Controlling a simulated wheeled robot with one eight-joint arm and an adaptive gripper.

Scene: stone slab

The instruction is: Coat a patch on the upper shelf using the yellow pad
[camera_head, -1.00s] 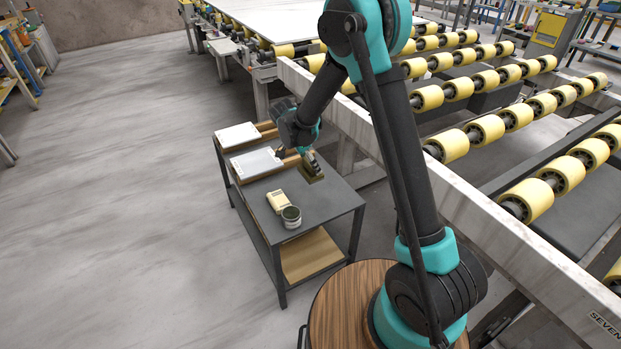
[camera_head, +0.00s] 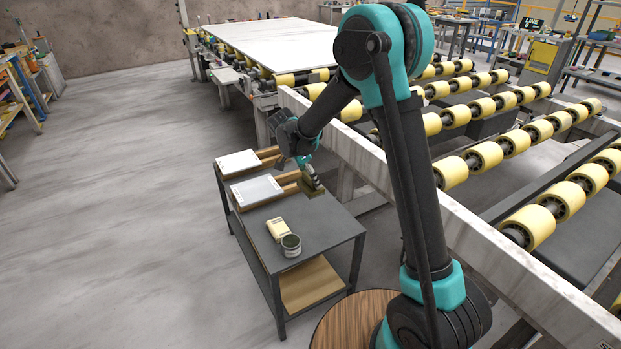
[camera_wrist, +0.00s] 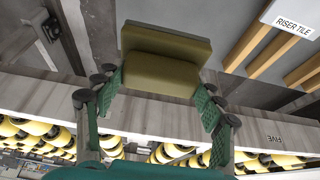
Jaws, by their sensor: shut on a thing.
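My gripper (camera_head: 308,168) is shut on an olive-yellow pad (camera_wrist: 160,72), a block with a wider plate on its far side. In the wrist view the green fingers (camera_wrist: 158,98) sit at both sides of the block. In the head view the held pad (camera_head: 314,187) is small and appears just above the cart's right back edge; the exact gap is unclear. The cart's dark grey upper shelf (camera_head: 320,228) carries a pale yellow block (camera_head: 278,230) and a round dark tin (camera_head: 291,245) near its front. I see no distinctly marked patch.
Two white-topped boards on wooden strips, the near one (camera_head: 257,190) and the far one (camera_head: 238,162), lie on the shelf's left. A wooden lower shelf (camera_head: 308,285) is below. A pale beam (camera_head: 440,205) and yellow rollers (camera_head: 482,158) run close on the right.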

